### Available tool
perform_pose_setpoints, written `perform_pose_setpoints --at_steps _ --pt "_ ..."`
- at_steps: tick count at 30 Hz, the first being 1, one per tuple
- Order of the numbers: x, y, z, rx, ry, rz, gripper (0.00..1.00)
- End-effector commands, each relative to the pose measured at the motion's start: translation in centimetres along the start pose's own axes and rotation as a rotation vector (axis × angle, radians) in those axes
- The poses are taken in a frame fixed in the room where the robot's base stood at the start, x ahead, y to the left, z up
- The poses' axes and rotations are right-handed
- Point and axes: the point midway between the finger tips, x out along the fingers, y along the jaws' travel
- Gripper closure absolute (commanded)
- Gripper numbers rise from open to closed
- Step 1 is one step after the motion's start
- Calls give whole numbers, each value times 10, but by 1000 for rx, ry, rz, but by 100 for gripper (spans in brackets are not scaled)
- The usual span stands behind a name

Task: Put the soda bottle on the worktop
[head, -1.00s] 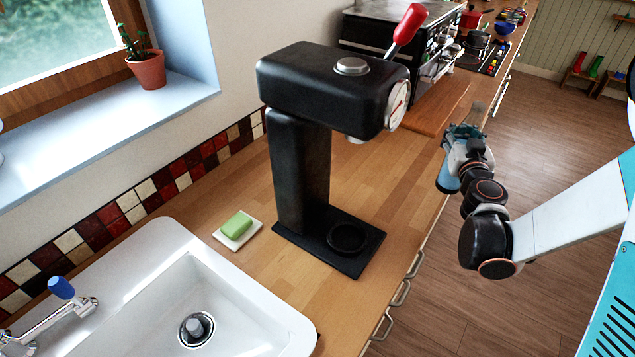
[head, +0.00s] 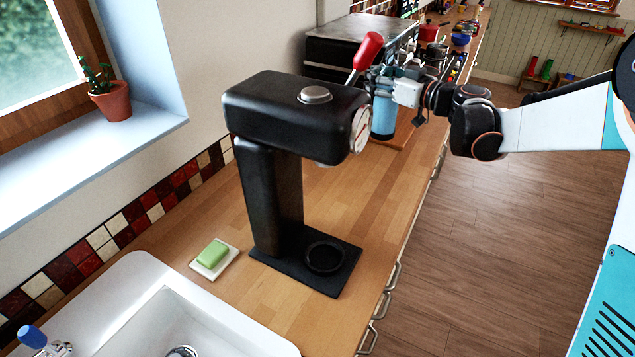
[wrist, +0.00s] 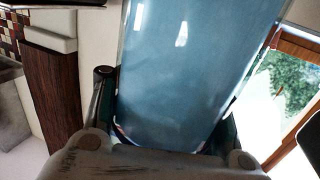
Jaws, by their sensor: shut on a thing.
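The soda bottle (head: 383,117) is blue and hangs upright below my gripper (head: 385,82) in the head view. My gripper is shut on it and holds it above the worktop (head: 345,205), just right of the black coffee machine's round dial. In the wrist view the bottle (wrist: 195,70) fills the middle as a large translucent blue shape between the fingers. Its top is hidden by the gripper in the head view. The worktop is light wood and has bare room right of and behind the machine.
The black machine (head: 290,115) with a red-handled lever (head: 368,50) behind it stands close to the bottle. A green soap on a white dish (head: 213,258), a white sink (head: 190,315) and a potted plant (head: 110,98) are to the left. Cookware stands far back.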

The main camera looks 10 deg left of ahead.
Motion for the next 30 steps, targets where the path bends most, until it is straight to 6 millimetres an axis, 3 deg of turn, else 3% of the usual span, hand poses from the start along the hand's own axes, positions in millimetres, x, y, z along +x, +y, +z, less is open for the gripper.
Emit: perform_pose_setpoints --at_steps 16,30 --pt "5 1 125 1 1 1 100" --pt "6 0 168 1 0 1 100"
